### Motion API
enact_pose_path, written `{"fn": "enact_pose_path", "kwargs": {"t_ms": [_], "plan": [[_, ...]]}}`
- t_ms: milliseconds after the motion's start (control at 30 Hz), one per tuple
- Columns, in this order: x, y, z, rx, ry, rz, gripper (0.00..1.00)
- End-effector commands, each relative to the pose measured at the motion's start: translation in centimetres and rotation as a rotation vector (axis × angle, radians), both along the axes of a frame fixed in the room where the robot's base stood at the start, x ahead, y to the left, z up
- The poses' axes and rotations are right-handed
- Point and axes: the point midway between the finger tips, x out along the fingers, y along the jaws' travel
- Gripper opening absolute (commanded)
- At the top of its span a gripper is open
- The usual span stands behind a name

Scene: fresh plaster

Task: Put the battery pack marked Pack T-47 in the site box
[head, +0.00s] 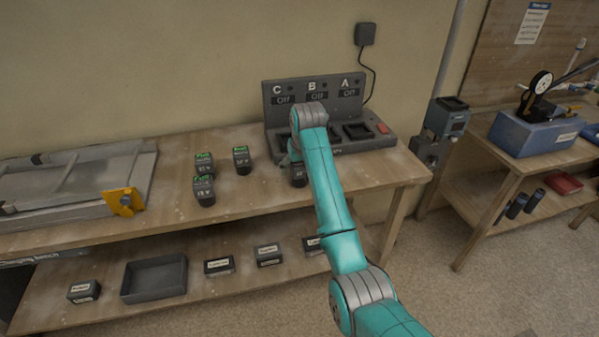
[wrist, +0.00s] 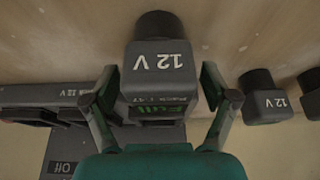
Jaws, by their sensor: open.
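A dark battery pack (wrist: 160,65) marked 12 V, with a green "Full" display, lies between the fingers of my gripper (wrist: 162,102) in the wrist view. Its small upside-down label looks like Pack T-47. My gripper is open, one finger on each side of the pack. In the head view this pack (head: 298,178) stands on the bench in front of the charger, partly hidden by my arm. No box is readably marked as the site box. A blue box (head: 530,140) with an unreadable label stands on the right bench.
Several other packs (head: 242,160) stand left on the bench (head: 250,202). The charger (head: 380,140) has bays A, B and C; its displays read Off. An open dark tray (head: 183,272) and small labelled boxes (head: 219,266) lie on the lower shelf.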

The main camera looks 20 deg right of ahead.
Motion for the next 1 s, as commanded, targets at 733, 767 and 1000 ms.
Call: {"fn": "enact_pose_path", "kwargs": {"t_ms": [733,767,1000], "plan": [[0.1,0.0,0.0,0.000,-0.002,0.000,0.00],[0.1,0.0,0.1,0.000,-0.003,0.000,0.00],[0.1,0.0,2.8,0.000,-0.005,0.000,0.00]]}}
